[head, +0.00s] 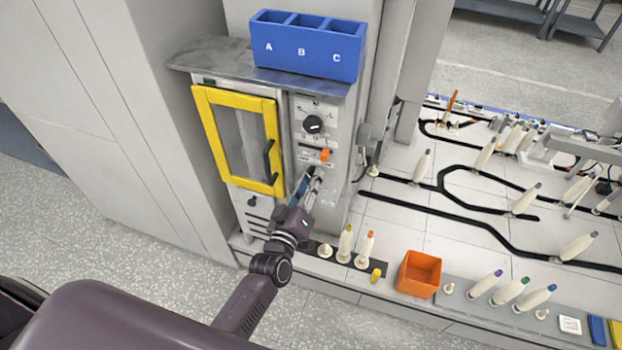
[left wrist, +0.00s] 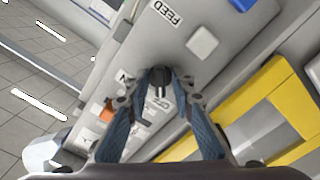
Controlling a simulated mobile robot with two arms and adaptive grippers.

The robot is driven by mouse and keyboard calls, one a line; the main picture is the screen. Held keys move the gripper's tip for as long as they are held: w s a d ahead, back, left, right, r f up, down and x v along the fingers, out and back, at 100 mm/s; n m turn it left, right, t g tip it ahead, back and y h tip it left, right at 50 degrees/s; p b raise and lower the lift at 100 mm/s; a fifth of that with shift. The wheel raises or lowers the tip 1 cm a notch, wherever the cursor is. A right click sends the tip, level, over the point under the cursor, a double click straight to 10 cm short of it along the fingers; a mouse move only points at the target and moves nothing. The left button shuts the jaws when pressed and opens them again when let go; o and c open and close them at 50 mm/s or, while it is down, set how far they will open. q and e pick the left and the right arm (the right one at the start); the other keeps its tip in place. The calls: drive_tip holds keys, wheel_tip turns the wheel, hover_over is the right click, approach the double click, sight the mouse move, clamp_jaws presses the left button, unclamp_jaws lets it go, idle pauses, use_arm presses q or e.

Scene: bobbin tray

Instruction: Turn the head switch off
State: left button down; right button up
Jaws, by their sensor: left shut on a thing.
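A dark switch knob (left wrist: 160,83) sits on the grey machine panel, between the fingertips of my left gripper in the left wrist view. I take it for the head switch; its lettering is partly covered by a finger. My left gripper (head: 318,173) is shut on this knob, with a finger on either side. In the head view my fingers hide the knob, just below an orange switch (head: 326,156). The orange switch also shows in the left wrist view (left wrist: 105,112). My right gripper is not in view.
A larger black dial (head: 313,124) sits above the orange switch. A yellow-framed door (head: 205,125) with a black handle stands left of the panel. A blue A-B-C bin (head: 305,61) stands on top. Bobbins and an orange box (head: 419,290) occupy the table at right.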

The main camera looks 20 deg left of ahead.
use_arm(q)
drive_tip(key=c, duration=2)
unclamp_jaws()
drive_tip(key=s, duration=1.2)
drive_tip(key=shift+a, duration=0.25)
drive_tip(key=s+d+f+m+g+h, duration=0.1)
drive_tip(key=s+f+m+g, duration=0.3)
drive_tip(key=f, duration=1)
drive_tip(key=s+f+m+g, duration=0.2)
drive_tip(key=s+f+g, duration=0.35)
drive_tip(key=f, duration=0.95)
drive_tip(key=s+a+f+m+g, duration=0.1)
drive_tip(key=s+a+f+g, duration=0.1)
drive_tip(key=s+f, duration=0.4)
drive_tip(key=s+a+f+m+g+y, duration=0.1)
drive_tip(key=s+f, duration=0.5)
drive_tip(key=s, duration=0.7)
drive_tip(key=s+a+f+m+g, duration=0.2)
drive_tip(key=s+a+f+g, duration=0.2)
drive_tip(key=s, duration=0.6)
drive_tip(key=shift+s+f+g+y, duration=0.15)
drive_tip(key=shift+f, duration=0.3)
drive_tip(key=shift+s+f+g+y, duration=0.1)
drive_tip(key=shift+s+f+y, duration=0.05)
drive_tip(key=shift+f, duration=0.3)
